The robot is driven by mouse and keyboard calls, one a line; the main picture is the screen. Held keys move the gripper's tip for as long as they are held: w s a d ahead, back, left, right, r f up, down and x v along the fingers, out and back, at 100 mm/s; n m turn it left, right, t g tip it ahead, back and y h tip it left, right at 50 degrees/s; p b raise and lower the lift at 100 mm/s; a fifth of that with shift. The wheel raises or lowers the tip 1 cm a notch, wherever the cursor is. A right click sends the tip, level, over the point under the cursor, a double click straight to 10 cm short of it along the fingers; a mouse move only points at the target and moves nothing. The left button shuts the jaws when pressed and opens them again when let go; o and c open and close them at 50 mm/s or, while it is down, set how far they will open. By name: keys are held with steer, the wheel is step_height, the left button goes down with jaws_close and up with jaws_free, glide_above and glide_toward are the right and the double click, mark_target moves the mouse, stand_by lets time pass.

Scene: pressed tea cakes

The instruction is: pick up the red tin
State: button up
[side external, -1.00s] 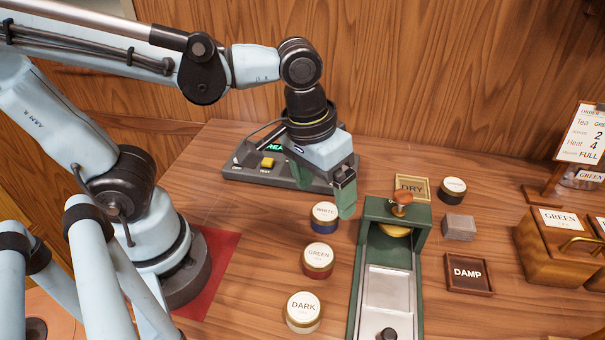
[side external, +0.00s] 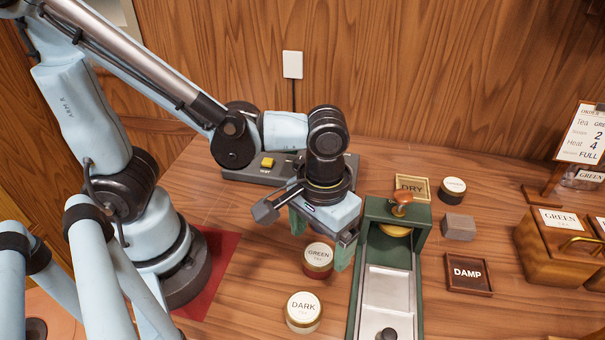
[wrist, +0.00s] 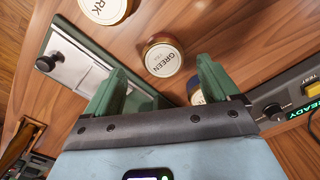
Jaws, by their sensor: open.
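The red tin (side external: 317,270), with a gold rim and a white lid reading GREEN, stands upright on the table. In the wrist view the red tin (wrist: 163,57) lies just beyond the gap between the fingertips. My gripper (side external: 320,246) is open and empty, with green fingers pointing down just behind and above the tin. In the wrist view my gripper (wrist: 162,72) shows a finger to each side of the tin's line. I cannot tell whether either finger touches it.
The DARK tin (side external: 303,312) stands in front of the red tin. The blue tin (wrist: 196,96) is partly hidden by a finger in the wrist view. The green press (side external: 359,300) stands close on the right. The control box (side external: 240,170) is behind.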

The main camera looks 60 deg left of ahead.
mark_target(318, 255)
steer(key=shift+a+f, duration=0.2)
steer(key=shift+f, duration=2.45)
steer(key=c, duration=1.2)
